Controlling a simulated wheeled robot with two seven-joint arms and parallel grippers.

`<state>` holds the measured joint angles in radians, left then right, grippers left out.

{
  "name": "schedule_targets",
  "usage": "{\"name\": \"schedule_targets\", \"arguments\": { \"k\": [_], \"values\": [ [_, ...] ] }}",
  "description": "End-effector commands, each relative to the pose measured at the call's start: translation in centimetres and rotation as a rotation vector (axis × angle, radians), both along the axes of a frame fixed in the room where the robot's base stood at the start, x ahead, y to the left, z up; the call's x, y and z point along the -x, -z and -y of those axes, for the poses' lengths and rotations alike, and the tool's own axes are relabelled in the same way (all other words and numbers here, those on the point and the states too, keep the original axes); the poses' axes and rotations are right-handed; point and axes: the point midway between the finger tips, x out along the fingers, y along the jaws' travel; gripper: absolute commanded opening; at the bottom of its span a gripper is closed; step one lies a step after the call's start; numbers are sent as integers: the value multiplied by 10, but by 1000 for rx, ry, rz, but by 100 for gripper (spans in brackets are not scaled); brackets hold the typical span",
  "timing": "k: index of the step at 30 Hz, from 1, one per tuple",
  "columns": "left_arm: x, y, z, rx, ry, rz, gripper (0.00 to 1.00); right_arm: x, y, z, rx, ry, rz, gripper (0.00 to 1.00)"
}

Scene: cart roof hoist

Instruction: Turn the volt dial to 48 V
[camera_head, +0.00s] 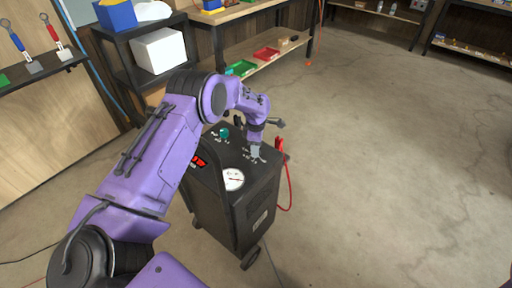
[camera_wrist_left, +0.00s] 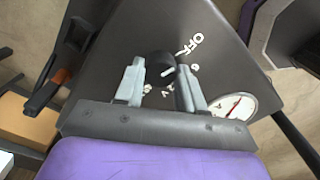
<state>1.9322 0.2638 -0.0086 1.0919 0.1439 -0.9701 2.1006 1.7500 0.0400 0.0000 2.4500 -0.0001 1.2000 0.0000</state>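The dark wheeled cart (camera_head: 240,205) stands on the floor with its control panel on top. The volt dial (camera_wrist_left: 158,65) is a black knob with a white mark, ringed by white markings including "OFF" and a "V". My left gripper (camera_wrist_left: 160,80) reaches down over it with one finger on each side, and the knob fills the gap between the fingertips. The mark's exact setting is not readable. My right gripper is in neither view.
A white gauge (camera_head: 232,180) and a green knob (camera_head: 223,132) are on the same panel. A red cable clamp (camera_head: 280,145) hangs at the cart's right side. A shelf with a white box (camera_head: 159,50) stands behind. The floor to the right is clear.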

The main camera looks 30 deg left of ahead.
Motion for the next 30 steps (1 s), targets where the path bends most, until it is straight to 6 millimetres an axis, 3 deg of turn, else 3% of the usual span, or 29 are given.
{"name": "schedule_targets", "arguments": {
  "k": [14, 30],
  "values": [
    [0, -1, 0, -1, 116, 0, 8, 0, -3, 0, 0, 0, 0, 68],
    [0, 0, 0, 0, 602, 0, 8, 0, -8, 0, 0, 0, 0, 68]
  ]
}}
